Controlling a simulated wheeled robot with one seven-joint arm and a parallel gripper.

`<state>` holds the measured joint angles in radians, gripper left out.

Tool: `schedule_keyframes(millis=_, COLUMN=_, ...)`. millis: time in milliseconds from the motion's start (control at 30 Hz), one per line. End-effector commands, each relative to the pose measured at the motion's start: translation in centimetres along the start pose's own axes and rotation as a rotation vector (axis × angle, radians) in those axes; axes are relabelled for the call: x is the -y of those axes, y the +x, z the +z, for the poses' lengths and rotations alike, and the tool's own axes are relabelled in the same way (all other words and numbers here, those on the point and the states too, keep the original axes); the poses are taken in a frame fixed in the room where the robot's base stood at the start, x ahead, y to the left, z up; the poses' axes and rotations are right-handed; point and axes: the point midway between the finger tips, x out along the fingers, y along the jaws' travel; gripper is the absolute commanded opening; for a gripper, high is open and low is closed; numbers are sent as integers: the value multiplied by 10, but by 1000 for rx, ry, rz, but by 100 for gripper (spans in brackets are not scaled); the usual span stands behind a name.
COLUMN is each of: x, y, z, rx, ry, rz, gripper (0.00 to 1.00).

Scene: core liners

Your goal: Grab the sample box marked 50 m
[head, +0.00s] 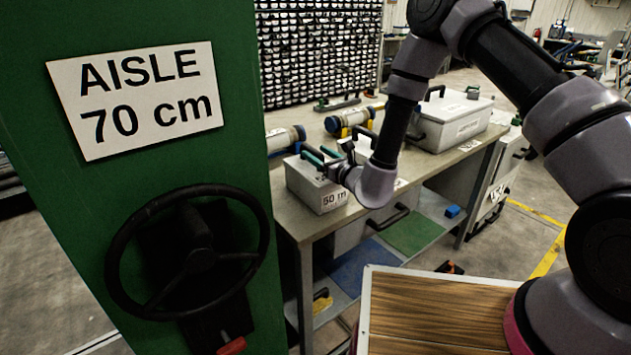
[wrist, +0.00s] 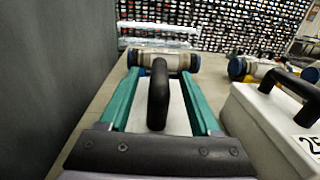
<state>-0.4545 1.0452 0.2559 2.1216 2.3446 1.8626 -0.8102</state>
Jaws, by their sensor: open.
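The sample box marked 50 m (head: 312,190) is a pale grey box on the near left end of the workbench in the head view, its label facing the front. My gripper (head: 325,155) is at the top of this box. In the wrist view my gripper (wrist: 160,100) has its two green fingers apart, one on each side of a black handle (wrist: 158,95). The handle stands upright from a pale lid (wrist: 178,118) between the fingers. I see a gap between each finger and the handle. The gripper's palm hides the near part of the box.
A second pale box (wrist: 265,125) with a black handle stands close on the right. A core tube (wrist: 165,60) lies beyond the fingers. A larger white case (head: 452,122) is farther along the bench. A green panel with a black handwheel (head: 190,250) stands close on the left.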

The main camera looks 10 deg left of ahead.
Motion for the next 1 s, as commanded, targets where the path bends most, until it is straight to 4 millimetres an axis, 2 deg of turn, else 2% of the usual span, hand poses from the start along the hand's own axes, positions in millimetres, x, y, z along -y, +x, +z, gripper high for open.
schedule_keyframes(millis=133, x=0, y=11, z=0, rx=0, ry=0, rz=1, gripper=64)
schedule_keyframes(millis=333, x=0, y=12, z=0, rx=-1, ry=0, rz=1, gripper=64)
schedule_keyframes(millis=367, x=0, y=12, z=0, rx=-1, ry=0, rz=1, gripper=60)
schedule_keyframes(millis=500, x=0, y=12, z=0, rx=-1, ry=0, rz=1, gripper=6)
schedule_keyframes(millis=533, x=0, y=12, z=0, rx=-1, ry=0, rz=1, gripper=0)
schedule_keyframes(millis=1000, x=0, y=12, z=0, rx=-1, ry=0, rz=1, gripper=0)
